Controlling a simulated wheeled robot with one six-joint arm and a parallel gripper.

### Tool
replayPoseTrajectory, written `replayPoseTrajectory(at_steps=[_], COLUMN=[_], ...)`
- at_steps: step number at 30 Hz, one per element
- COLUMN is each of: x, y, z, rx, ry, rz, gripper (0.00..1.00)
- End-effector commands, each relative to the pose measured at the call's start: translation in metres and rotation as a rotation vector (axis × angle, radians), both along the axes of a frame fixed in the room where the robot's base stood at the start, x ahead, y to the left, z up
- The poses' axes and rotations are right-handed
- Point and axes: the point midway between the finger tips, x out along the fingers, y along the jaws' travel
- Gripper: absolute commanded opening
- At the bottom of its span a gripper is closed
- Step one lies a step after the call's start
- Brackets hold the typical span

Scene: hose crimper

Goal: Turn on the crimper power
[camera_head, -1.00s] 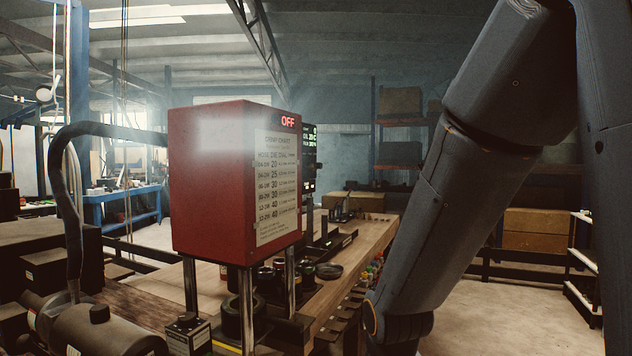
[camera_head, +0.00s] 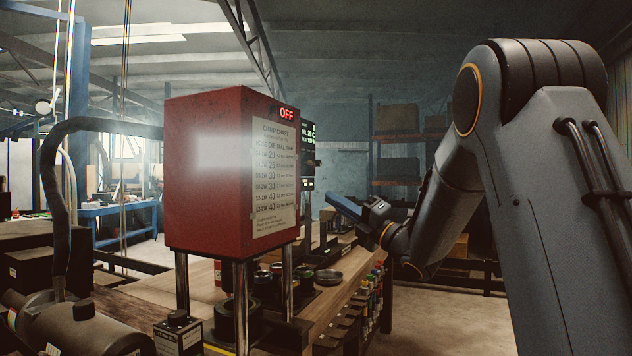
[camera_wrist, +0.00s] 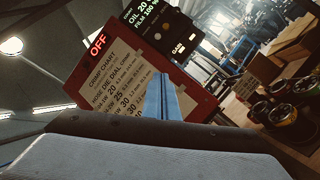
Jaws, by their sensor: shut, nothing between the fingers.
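The crimper is a red box (camera_head: 205,180) on metal posts above a wooden bench. A lit red OFF sign (camera_head: 287,114) is at the top of its chart side, and it also shows in the wrist view (camera_wrist: 98,45). A crimp chart (camera_head: 274,178) is below the sign. A dark control panel (camera_head: 308,150) with green readouts is behind the box, and in the wrist view the panel (camera_wrist: 160,30) shows two lit spots. My gripper (camera_head: 333,199) is shut and empty, to the right of the box and apart from it. Its blue fingers (camera_wrist: 161,98) overlap the chart in the wrist view. I cannot make out the power switch.
The wooden bench (camera_head: 345,262) carries several dark round dies (camera_head: 262,282). A motor or pump (camera_head: 85,325) with a thick hose (camera_head: 62,190) is at the lower left. Shelves with boxes (camera_head: 398,118) stand at the back. The space between gripper and box looks clear.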

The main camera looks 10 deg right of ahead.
Motion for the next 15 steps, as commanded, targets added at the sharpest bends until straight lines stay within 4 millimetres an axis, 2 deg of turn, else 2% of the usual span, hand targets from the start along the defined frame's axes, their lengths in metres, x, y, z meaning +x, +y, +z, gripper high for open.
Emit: replayPoseTrajectory(at_steps=[5, 15], x=[-0.0046, -0.0014], y=[0.0008, 0.0038], z=[0.0047, 0.0068], rx=[-0.023, -0.020], ry=[-0.047, -0.043], rz=[0.016, 0.016], gripper=[0.00, 0.00])
